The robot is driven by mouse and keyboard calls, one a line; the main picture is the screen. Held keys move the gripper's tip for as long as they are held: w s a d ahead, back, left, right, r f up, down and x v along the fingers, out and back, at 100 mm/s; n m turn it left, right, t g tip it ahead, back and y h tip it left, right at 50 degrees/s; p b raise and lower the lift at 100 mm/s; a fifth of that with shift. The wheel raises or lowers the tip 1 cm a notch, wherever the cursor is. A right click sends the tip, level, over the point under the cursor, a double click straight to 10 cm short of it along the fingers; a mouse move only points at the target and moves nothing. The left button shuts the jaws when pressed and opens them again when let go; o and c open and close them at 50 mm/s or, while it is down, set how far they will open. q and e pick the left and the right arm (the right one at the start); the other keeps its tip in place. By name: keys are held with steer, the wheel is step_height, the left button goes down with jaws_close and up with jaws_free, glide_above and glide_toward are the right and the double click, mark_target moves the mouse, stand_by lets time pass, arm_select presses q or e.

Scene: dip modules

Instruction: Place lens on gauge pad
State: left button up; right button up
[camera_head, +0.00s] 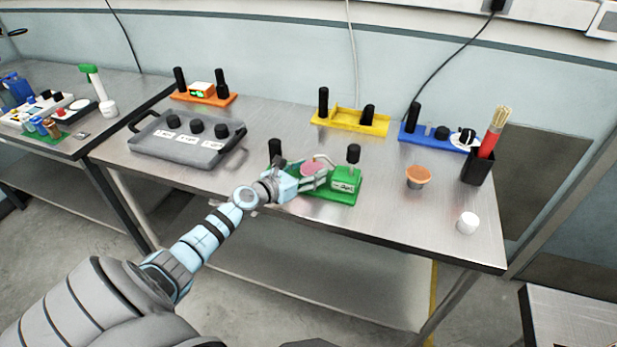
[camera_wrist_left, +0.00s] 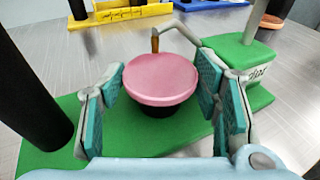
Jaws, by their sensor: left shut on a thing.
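A pink round disc, apparently the lens (camera_head: 313,167), is between the fingers of my left gripper (camera_head: 310,176) over the green gauge base (camera_head: 345,199). In the left wrist view the pink disc (camera_wrist_left: 160,78) lies level between the teal finger pads (camera_wrist_left: 162,84), with a dark round part (camera_wrist_left: 160,110) just under it. My left gripper is shut on the disc. A thin bent grey arm with a brown tip ends just behind the disc. The gauge pad is largely hidden under the disc; I cannot tell whether they touch. My right gripper is not in view.
The gauge's green box (camera_head: 346,180) and a black post (camera_head: 275,151) stand close beside my left gripper. A grey tray (camera_head: 172,152), yellow fixture (camera_head: 347,122), blue fixture (camera_head: 423,139), orange-topped cup (camera_head: 418,177) and white cup (camera_head: 467,222) stand around the table.

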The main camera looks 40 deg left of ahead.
arm_select(q)
steer(key=o, duration=0.5)
steer(key=shift+f, duration=0.1)
steer(key=o, duration=0.4)
steer(key=shift+r, duration=0.35)
steer(key=p+v, duration=0.1)
steer(key=v, duration=0.4)
steer(key=shift+s+f, duration=0.1)
steer(key=shift+s, duration=0.2)
steer(key=b+v, duration=0.1)
steer(key=v, duration=0.1)
steer(key=b+v, duration=0.2)
steer(key=v, duration=0.1)
steer(key=shift+s+a+f, duration=0.1)
steer(key=shift+s+a, duration=0.15)
steer(key=shift+s, duration=0.05)
steer(key=shift+s+d, duration=0.1)
steer(key=shift+s, duration=0.15)
steer(key=shift+d+r, duration=0.15)
steer(key=shift+r, duration=0.2)
